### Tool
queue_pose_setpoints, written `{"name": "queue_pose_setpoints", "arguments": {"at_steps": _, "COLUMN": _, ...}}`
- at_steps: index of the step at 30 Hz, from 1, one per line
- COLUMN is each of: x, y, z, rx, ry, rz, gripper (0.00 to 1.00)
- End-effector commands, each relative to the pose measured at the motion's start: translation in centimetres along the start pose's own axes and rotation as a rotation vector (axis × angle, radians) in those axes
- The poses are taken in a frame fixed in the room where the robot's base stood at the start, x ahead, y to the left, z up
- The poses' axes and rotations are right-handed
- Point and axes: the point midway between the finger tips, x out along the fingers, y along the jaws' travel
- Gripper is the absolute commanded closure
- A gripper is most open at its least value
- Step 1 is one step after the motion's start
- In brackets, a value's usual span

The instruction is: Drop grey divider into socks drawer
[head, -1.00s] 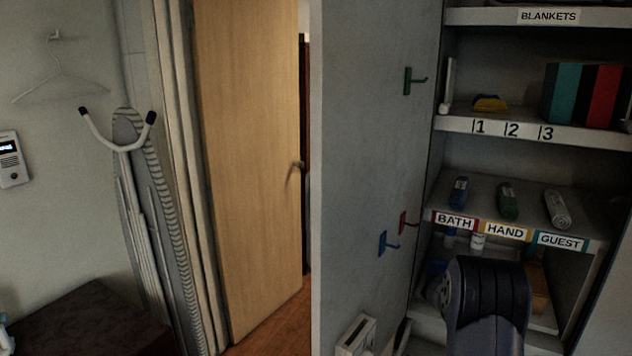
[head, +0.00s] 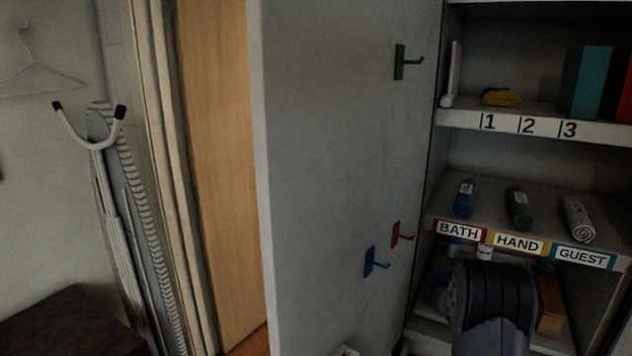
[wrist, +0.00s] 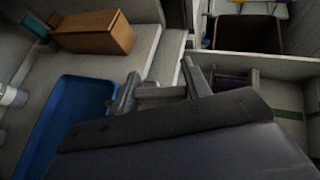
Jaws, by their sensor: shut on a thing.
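In the wrist view, my gripper (wrist: 158,92) is shut on a small pale grey piece (wrist: 160,90), which looks like the grey divider; it spans between the two fingers. A pale open compartment with inner partitions (wrist: 255,78) lies to the right of the fingers, with a purple thing and a dark green strip in it. It may be a drawer, but I see no socks label. In the head view my dark arm link stands in front of the lower shelf, and the gripper and the piece are hidden there.
In the wrist view a blue tray (wrist: 72,115) and a wooden box (wrist: 95,32) lie to the left. A brown bin (wrist: 249,33) is at the upper right. In the head view, a shelf labelled BATH, HAND, GUEST (head: 518,243) holds rolled towels; a grey panel with hooks (head: 335,150) stands left.

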Motion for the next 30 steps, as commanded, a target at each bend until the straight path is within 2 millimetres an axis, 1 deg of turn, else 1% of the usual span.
{"name": "queue_pose_setpoints", "arguments": {"at_steps": 1, "x": 0.46, "y": 0.0, "z": -0.83, "rx": 0.0, "ry": 0.0, "rz": 0.0, "gripper": 0.78}}
{"name": "queue_pose_setpoints", "arguments": {"at_steps": 3, "x": 0.66, "y": 0.0, "z": -1.21, "rx": 0.0, "ry": 0.0, "rz": 0.0, "gripper": 0.78}}
{"name": "queue_pose_setpoints", "arguments": {"at_steps": 12, "x": 0.73, "y": 0.0, "z": -1.32, "rx": 0.0, "ry": 0.0, "rz": 0.0, "gripper": 0.78}}
{"name": "queue_pose_setpoints", "arguments": {"at_steps": 13, "x": 0.73, "y": 0.0, "z": -1.32, "rx": 0.0, "ry": 0.0, "rz": 0.0, "gripper": 0.54}}
{"name": "queue_pose_setpoints", "arguments": {"at_steps": 21, "x": 0.73, "y": 0.0, "z": -1.32, "rx": 0.0, "ry": 0.0, "rz": 0.0, "gripper": 0.32}}
{"name": "queue_pose_setpoints", "arguments": {"at_steps": 22, "x": 0.73, "y": 0.0, "z": -1.32, "rx": 0.0, "ry": 0.0, "rz": 0.0, "gripper": 0.29}}
{"name": "queue_pose_setpoints", "arguments": {"at_steps": 30, "x": 0.5, "y": 0.02, "z": -1.35, "rx": 0.0, "ry": 0.0, "rz": 0.001, "gripper": 0.29}}
